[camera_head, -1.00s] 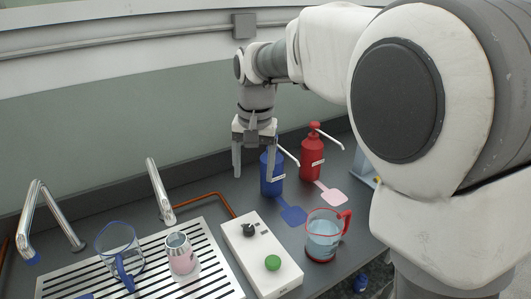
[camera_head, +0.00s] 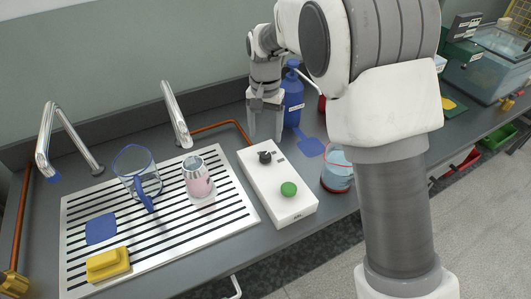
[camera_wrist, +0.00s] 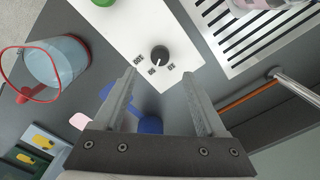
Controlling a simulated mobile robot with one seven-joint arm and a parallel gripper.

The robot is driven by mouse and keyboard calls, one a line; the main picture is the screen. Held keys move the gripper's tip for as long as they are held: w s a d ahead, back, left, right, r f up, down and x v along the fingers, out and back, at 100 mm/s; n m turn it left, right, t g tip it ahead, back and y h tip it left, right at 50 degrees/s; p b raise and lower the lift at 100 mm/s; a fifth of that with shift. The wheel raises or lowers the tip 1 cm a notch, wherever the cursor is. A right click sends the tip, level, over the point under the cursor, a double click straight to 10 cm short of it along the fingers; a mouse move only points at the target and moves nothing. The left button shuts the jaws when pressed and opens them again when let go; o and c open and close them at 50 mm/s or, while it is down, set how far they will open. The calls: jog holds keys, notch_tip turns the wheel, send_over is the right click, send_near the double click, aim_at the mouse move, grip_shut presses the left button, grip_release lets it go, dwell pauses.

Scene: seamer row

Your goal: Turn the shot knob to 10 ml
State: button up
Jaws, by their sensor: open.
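The shot knob (camera_head: 264,157) is small, round and black, at the far end of a white control box (camera_head: 277,200). In the wrist view the knob (camera_wrist: 159,53) shows a white pointer line towards the lower middle label, which seems to read 50. One label sits to its left and another, seemingly 10, to its right; the print is small and upside down. My gripper (camera_head: 265,137) is open and empty, fingers pointing down, just behind and above the knob. In the wrist view its fingers (camera_wrist: 152,82) are apart, with the knob beyond their tips, untouched.
A green button (camera_head: 289,189) is on the near end of the box. A red-rimmed jug (camera_head: 338,170) stands to the right. A blue bottle (camera_head: 293,100) is close behind my gripper. A slotted drain tray (camera_head: 150,254) with a pink-and-metal cup (camera_head: 198,180) is left.

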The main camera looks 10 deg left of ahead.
aim_at(265, 155)
notch_tip(265, 155, down, 8)
jog(key=shift+f+b, duration=0.1)
jog(key=shift+b, duration=0.3)
grip_shut()
